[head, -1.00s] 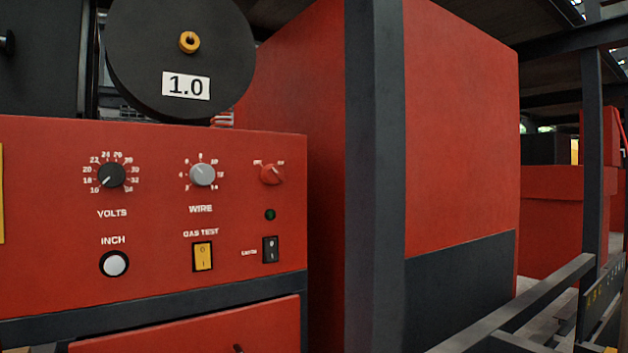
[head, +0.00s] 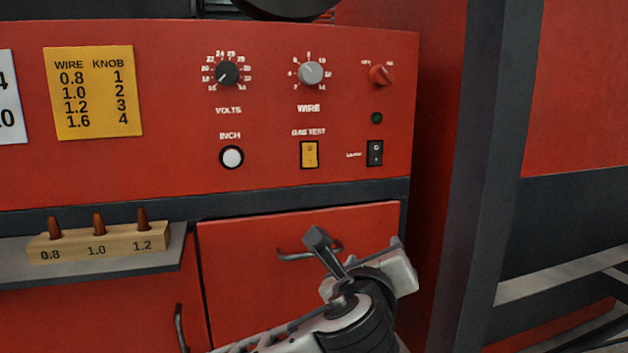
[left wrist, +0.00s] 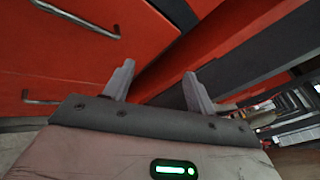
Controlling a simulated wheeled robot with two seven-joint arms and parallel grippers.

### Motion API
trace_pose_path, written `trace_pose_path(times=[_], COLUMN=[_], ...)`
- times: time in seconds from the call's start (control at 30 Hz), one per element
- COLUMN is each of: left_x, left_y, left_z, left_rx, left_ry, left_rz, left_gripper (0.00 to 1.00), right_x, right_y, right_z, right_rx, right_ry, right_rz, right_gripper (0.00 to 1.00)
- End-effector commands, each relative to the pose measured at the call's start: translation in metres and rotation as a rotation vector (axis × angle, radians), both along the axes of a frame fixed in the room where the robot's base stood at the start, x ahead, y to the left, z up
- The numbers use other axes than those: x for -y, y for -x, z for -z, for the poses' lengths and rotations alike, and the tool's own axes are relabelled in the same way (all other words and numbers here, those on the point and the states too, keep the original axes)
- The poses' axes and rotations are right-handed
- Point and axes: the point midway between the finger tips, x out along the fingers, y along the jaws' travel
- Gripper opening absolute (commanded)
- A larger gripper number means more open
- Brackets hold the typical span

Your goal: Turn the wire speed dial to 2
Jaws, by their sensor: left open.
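The grey wire speed dial (head: 310,73) is on the red control panel (head: 270,185), above the WIRE label and right of the black volts dial (head: 227,73). Its pointer setting is too small to read surely. My left gripper (head: 318,240) is below the panel, in front of the red drawer, well apart from the dial. In the left wrist view its two fingers (left wrist: 157,88) are spread and empty, with red cabinet fronts behind. My right gripper is not in view.
A yellow chart (head: 94,92) pairs wire 1.0 with knob 2. A wooden block (head: 98,243) with several copper-coloured tips sits on a ledge at left. Drawer handles (head: 295,255) stick out. A dark post (head: 487,180) stands at right.

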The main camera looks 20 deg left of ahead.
Motion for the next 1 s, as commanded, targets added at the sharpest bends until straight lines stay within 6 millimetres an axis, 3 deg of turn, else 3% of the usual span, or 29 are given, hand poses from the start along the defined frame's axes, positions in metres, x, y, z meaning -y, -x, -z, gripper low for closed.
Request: trace_pose_path(times=[0.03, 0.1, 0.2, 0.33, 0.57, 0.77, 1.0], left_x=[-0.006, -0.017, -0.032, -0.047, -0.060, -0.074, -0.095], left_y=[-0.001, 0.003, 0.013, 0.029, 0.035, 0.009, -0.035], left_z=[-0.038, -0.080, -0.130, -0.174, -0.201, -0.216, -0.236], left_rx=[0.080, 0.156, 0.232, 0.280, 0.291, 0.288, 0.288], left_ry=[-0.153, -0.353, -0.582, -0.768, -0.874, -0.873, -0.873], left_rz=[-0.042, -0.121, -0.251, -0.394, -0.493, -0.496, -0.494], left_gripper=[0.56, 0.56, 0.56, 0.56, 0.56, 0.56, 0.56], right_x=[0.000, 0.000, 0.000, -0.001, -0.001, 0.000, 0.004], right_y=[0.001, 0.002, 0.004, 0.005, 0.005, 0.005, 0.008], right_z=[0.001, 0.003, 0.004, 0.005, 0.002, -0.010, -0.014], right_rx=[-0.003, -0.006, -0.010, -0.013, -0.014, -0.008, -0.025], right_ry=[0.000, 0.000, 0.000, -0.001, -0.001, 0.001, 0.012], right_rz=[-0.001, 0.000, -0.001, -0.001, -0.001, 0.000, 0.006], right_gripper=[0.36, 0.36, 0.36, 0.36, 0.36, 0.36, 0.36])
